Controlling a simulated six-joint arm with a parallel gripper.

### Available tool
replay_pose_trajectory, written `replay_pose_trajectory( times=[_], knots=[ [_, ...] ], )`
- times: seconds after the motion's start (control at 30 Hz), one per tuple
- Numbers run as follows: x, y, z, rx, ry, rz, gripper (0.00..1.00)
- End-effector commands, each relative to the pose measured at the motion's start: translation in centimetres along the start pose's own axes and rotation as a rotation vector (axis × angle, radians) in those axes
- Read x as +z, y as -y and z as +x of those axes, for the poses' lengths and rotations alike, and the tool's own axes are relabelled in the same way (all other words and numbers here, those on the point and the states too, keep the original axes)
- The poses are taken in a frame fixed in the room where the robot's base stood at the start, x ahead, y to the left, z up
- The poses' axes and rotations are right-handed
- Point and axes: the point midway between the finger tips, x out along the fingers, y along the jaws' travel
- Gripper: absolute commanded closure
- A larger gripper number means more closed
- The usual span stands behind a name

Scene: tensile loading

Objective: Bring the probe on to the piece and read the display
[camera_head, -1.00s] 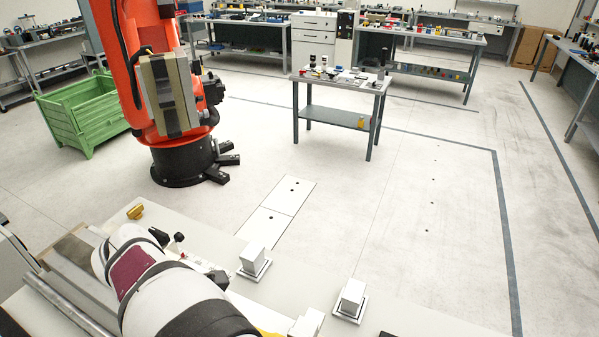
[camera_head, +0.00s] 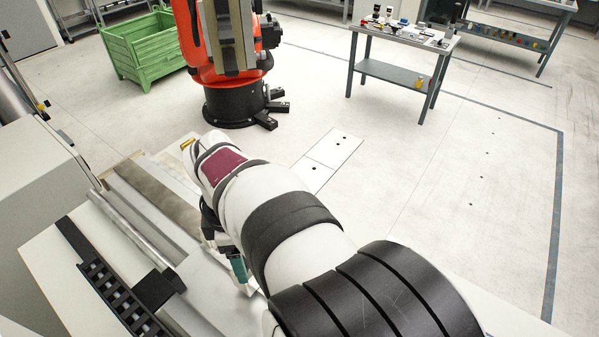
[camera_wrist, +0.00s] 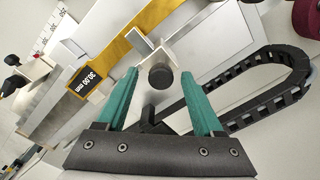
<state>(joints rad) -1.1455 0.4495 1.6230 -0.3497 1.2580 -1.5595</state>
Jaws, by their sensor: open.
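In the wrist view, my gripper (camera_wrist: 159,75) has two teal fingers spread wide apart. A round dark knob (camera_wrist: 160,78) on a pale mount shows between the fingertips; I cannot tell if either finger touches it. The mount stands beside a yellow rail (camera_wrist: 150,18). A black display (camera_wrist: 84,80) on the yellow part reads 30.00 mm, printed at a slant. I cannot tell for certain which part is the probe or which is the piece. In the head view, a teal finger of my gripper (camera_head: 238,268) shows below my arm, which hides most of the gripper.
A black cable chain (camera_wrist: 270,95) curves right of the fingers, and also lies on the bench in the head view (camera_head: 115,290). A metal rod (camera_head: 130,230) runs along the bench. An orange robot (camera_head: 232,70), green bin (camera_head: 145,45) and side table (camera_head: 405,35) stand beyond.

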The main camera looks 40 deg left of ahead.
Motion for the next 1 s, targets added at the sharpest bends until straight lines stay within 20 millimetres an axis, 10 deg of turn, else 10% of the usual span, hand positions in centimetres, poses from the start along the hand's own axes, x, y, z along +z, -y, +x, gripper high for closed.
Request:
replay_pose_trajectory(
  times=[0.6, 1.0],
  knots=[
    [0.0, -0.1, -14.5, 0.005, 0.000, -0.001, 0.31],
    [0.0, 0.0, -15.8, 0.001, 0.000, 0.000, 0.31]
  ],
)
